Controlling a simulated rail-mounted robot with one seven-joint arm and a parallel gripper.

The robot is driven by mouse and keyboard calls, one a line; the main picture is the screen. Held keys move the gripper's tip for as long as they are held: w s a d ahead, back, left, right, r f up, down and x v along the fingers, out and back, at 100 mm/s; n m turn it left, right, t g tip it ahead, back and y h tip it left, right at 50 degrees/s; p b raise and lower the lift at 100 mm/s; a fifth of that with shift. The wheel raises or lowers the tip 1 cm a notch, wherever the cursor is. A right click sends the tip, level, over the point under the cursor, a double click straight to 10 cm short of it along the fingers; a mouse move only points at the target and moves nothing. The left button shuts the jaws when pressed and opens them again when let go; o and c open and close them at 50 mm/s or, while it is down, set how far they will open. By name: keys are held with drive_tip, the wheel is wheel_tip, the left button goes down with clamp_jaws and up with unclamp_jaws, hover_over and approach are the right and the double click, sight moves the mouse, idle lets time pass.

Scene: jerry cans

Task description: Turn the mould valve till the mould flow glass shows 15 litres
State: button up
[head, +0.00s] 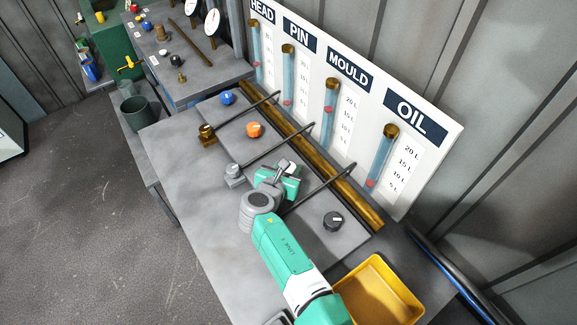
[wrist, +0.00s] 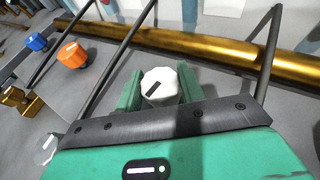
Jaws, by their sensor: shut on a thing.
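The mould valve is a white knob (wrist: 159,86) with a dark pointer mark; in the wrist view it sits between the two green fingers of my gripper (wrist: 160,92). My gripper (head: 285,180) is shut on it, and in the head view the fingers and wrist hide most of the knob. The mould flow glass (head: 329,100) is a blue tube with a brown cap under the MOULD sign (head: 348,69).
A blue knob (head: 227,98), an orange knob (head: 254,129) and a black knob (head: 333,221) stand on the same bench. Thin dark rods run from the brass pipe (head: 305,145) past the knobs. A yellow tray (head: 378,293) lies at the near right.

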idle(0.4)
drive_tip(key=o, duration=1)
drive_tip(key=shift+c, duration=0.2)
drive_tip(key=p+v, duration=0.3)
drive_tip(key=v, duration=0.5)
drive_tip(key=shift+w+a+p, duration=0.1)
drive_tip(key=shift+a+p, duration=0.05)
drive_tip(key=shift+p, duration=0.2)
